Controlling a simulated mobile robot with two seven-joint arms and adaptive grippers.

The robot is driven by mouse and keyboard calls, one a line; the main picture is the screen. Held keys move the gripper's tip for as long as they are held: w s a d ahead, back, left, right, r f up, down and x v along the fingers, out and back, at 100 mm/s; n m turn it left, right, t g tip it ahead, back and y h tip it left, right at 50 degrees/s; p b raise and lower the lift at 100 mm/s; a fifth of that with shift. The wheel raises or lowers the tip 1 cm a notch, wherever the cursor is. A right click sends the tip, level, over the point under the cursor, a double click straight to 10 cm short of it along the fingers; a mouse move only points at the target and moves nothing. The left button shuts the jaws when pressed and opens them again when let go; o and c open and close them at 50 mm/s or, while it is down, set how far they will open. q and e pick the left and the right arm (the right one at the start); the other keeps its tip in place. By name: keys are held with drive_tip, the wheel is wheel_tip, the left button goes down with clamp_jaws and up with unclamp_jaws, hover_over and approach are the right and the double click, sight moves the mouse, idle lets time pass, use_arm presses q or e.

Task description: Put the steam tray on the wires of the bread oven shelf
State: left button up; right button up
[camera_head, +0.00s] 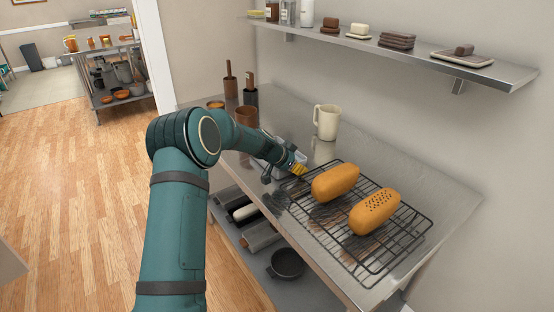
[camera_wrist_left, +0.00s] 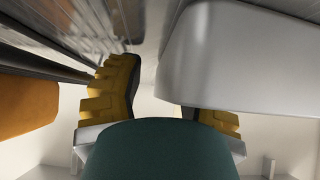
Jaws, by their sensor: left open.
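A smooth grey metal thing with a rounded corner, likely the steam tray (camera_wrist_left: 240,55), fills the right of the left wrist view. It hides part of one finger; in the head view my arm mostly covers that spot. My left gripper (camera_wrist_left: 162,108) is open, its yellow-padded fingers apart, one on the clear left side of the metal. I cannot tell whether it touches. In the head view the gripper (camera_head: 293,171) is low over the counter, beside the left end of the dark wire shelf (camera_head: 404,243). My right gripper is out of view.
Two loaves, one plain (camera_head: 335,181) and one dotted (camera_head: 374,211), lie on the wires. A cream mug (camera_head: 326,121) stands behind. Brown pots (camera_head: 246,116) stand at the back left of the counter (camera_head: 425,186). A wall shelf (camera_head: 510,78) holds food above.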

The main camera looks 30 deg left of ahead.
use_arm(q)
clamp_jaws()
drive_tip(key=shift+r, duration=0.15)
idle(0.4)
drive_tip(key=shift+r+p, duration=0.95)
drive_tip(key=shift+r, duration=3.95)
